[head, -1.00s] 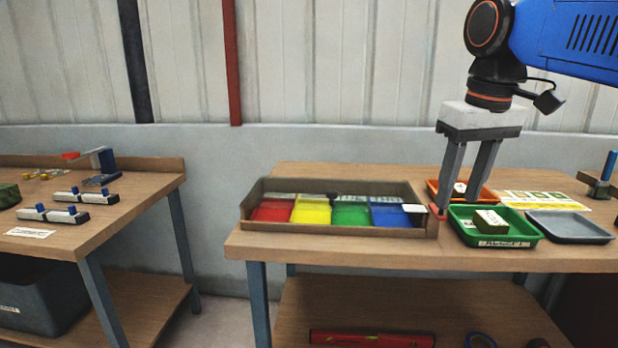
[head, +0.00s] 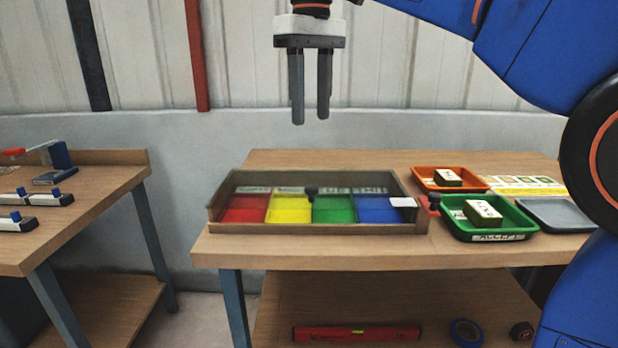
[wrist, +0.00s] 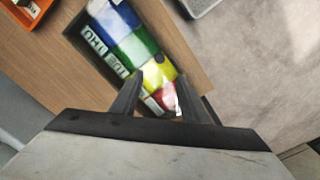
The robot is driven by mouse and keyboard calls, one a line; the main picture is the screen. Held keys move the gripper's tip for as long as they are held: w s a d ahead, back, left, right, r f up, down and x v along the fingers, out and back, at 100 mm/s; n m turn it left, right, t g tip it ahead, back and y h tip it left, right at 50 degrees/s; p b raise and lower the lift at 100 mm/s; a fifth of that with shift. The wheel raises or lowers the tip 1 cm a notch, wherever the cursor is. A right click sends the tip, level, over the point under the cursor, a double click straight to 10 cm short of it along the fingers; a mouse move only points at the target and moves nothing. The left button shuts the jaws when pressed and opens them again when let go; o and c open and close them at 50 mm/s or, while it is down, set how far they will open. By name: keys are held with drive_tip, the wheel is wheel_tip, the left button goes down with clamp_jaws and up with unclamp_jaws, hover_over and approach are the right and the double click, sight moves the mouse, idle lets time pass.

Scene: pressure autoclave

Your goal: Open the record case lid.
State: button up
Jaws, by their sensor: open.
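The record case (head: 318,229) is a shallow brown-grey box on the right bench. Red, yellow, green and blue sections show inside it, with a small black knob (head: 311,191) near the middle. The sections look covered by a clear lid (head: 334,208), which appears down. A small red and black piece (head: 433,203) is at the case's right end. My gripper (head: 311,121) is open and empty, in the air above the case and touching nothing. In the wrist view the case (wrist: 182,55) lies beyond my fingers (wrist: 158,108), which cover part of its near end.
Right of the case are a green tray (head: 462,228) with a small box, an orange tray (head: 423,180) with another box, and a grey tray (head: 553,215). Another bench (head: 100,200) stands at left. A red level (head: 355,333) lies on the lower shelf.

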sight(312, 186)
wheel_tip(312, 186, down, 15)
drive_tip(key=shift+d+r, duration=0.1)
idle(0.4)
clamp_jaws()
